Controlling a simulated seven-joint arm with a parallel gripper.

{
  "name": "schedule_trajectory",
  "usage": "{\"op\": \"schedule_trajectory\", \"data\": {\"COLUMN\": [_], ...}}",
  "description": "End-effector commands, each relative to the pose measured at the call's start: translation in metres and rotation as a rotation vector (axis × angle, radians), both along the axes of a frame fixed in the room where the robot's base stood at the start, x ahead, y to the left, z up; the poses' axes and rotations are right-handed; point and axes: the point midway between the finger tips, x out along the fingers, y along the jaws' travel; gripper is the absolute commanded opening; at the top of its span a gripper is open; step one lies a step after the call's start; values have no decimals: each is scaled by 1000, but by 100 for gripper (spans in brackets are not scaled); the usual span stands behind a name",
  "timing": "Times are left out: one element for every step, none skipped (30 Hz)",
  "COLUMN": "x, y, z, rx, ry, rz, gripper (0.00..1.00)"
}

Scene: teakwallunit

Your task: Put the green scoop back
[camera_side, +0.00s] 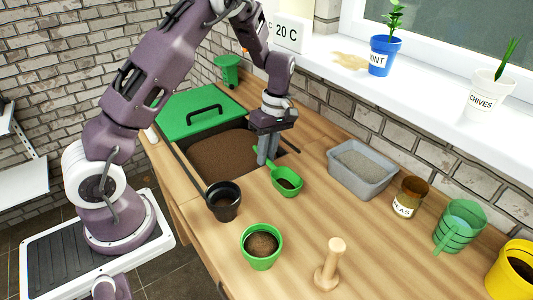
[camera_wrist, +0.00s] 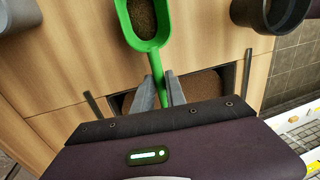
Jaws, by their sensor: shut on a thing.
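The green scoop (camera_side: 286,181) hangs from my gripper (camera_side: 267,149), which is shut on its handle. In the side view the scoop is at the right edge of the soil bin (camera_side: 222,157), with its bowl over the wooden worktop. In the wrist view the scoop (camera_wrist: 145,22) points away from my gripper (camera_wrist: 160,88), and dark soil lies in its bowl. The handle passes between the two fingers. Whether the scoop touches the worktop is hard to tell.
A black pot (camera_side: 223,203) and a green pot with soil (camera_side: 261,248) stand in front. A wooden dibber (camera_side: 330,268), a grey tub (camera_side: 362,168), a brown jar (camera_side: 410,197) and a green jug (camera_side: 459,226) stand to the right. The green lid (camera_side: 196,115) lies behind the bin.

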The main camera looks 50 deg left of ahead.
Motion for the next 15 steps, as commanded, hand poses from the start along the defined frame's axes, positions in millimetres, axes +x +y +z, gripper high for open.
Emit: {"op": "schedule_trajectory", "data": {"x": [0, 0, 0, 0, 0, 0, 0, 0, 0, 0, 0, 0, 0, 0, 0], "y": [0, 0, 0, 0, 0, 0, 0, 0, 0, 0, 0, 0, 0, 0, 0], "z": [0, 0, 0, 0, -1, -2, -2, -2, -2, -2, -2, -2, -2, -2, -2], "rx": [0, 0, 0, 0, 0, 0, 0, 0, 0, 0, 0, 0, 0, 0, 0], "ry": [0, 0, 0, 0, 0, 1, 1, 0, 0, 0, 0, 0, 0, 0, 0], "rz": [0, 0, 0, 0, 0, 0, 0, 0, 0, 0, 0, 0, 0, 0, 0], "gripper": [0, 0, 0, 0, 0, 0, 18, 24, 32, 38, 38, 38, 38, 38, 38]}}
